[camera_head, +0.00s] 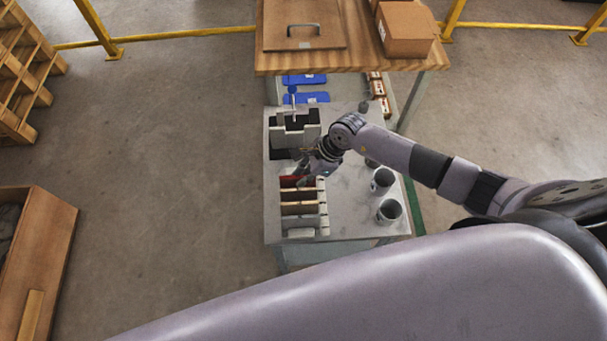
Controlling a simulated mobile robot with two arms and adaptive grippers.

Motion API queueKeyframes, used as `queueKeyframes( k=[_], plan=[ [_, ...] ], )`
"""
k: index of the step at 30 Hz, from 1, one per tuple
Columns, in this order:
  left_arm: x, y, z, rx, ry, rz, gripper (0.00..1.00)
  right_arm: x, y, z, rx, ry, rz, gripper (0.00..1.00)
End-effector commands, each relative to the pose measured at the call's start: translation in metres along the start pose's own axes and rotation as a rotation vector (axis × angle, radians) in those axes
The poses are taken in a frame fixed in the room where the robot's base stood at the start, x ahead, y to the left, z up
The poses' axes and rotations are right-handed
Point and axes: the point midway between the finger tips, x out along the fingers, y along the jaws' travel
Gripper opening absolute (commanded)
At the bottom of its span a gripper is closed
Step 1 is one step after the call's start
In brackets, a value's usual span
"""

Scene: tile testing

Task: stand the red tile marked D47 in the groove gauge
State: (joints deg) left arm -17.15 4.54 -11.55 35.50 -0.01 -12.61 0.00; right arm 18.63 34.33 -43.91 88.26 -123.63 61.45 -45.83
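A red tile (289,182) stands at the far end of a row of tiles in a pale rack (324,221) on the grey worktable. Its marking is too small to read. My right gripper (306,175) is right at the red tile's right end, and its fingers partly cover that end. I cannot tell whether they touch or close on it. A grey block-like fixture with dark parts (295,132), perhaps the groove gauge, stands behind the rack. Its groove cannot be made out. My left gripper is not in view.
Brown and pale tiles (299,208) stand in front of the red one. Two grey cups (389,211) (382,181) stand at the right. Blue trays (305,97) lie behind, below a wooden bench (350,62) with a cardboard box (406,28). A wooden crate (55,250) is at left.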

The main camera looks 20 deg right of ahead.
Motion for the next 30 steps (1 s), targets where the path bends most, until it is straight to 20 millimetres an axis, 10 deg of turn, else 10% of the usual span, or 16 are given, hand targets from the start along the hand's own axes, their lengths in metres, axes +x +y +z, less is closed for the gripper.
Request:
queueKeyframes(
  k=[30],
  plan=[
    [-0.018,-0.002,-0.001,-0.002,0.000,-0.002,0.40,-0.021,0.000,0.011,-0.001,-0.001,0.000,0.00]
  ],
)
